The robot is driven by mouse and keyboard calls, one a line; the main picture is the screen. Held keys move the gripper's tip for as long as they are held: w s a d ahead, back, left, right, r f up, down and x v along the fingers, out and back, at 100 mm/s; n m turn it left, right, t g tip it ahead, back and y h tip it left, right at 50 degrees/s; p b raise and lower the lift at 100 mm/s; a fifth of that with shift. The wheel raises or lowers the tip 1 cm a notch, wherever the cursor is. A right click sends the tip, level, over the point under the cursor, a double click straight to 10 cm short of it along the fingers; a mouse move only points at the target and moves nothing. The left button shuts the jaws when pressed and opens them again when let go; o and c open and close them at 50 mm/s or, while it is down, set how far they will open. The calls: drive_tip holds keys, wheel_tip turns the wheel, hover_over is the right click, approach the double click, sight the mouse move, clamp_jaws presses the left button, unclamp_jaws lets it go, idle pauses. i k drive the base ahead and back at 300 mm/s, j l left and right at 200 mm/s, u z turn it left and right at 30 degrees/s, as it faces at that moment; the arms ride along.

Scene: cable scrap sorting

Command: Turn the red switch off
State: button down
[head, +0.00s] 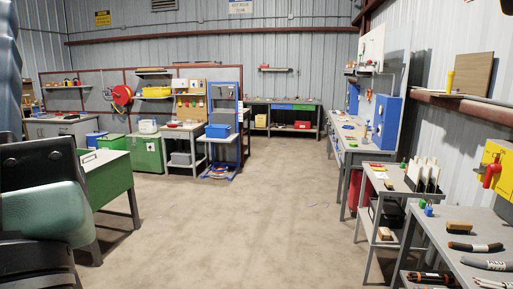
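A red handle-like part (490,174), which looks like the red switch, sits on the front of a yellow box (504,153) at the right edge of the head view. The box is on the right wall above the near grey bench and is cut off by the picture edge. The red part's on or off position cannot be told. Parts of my arm fill the left edge of the view. My gripper's fingers are not in view, so no contact with the switch shows.
A grey bench (447,237) at the lower right bears a brush (459,227) and dark cable pieces (475,247). A grey cart (397,180) stands behind it. A green table (107,178) is at the left. The concrete floor (240,230) in the middle is open.

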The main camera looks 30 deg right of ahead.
sight(496, 168)
drive_tip(key=z, duration=1.7)
drive_tip(key=i+z, duration=0.4)
drive_tip(key=i+j+z, duration=0.1)
drive_tip(key=i+z, duration=0.3)
drive_tip(key=i, duration=0.1)
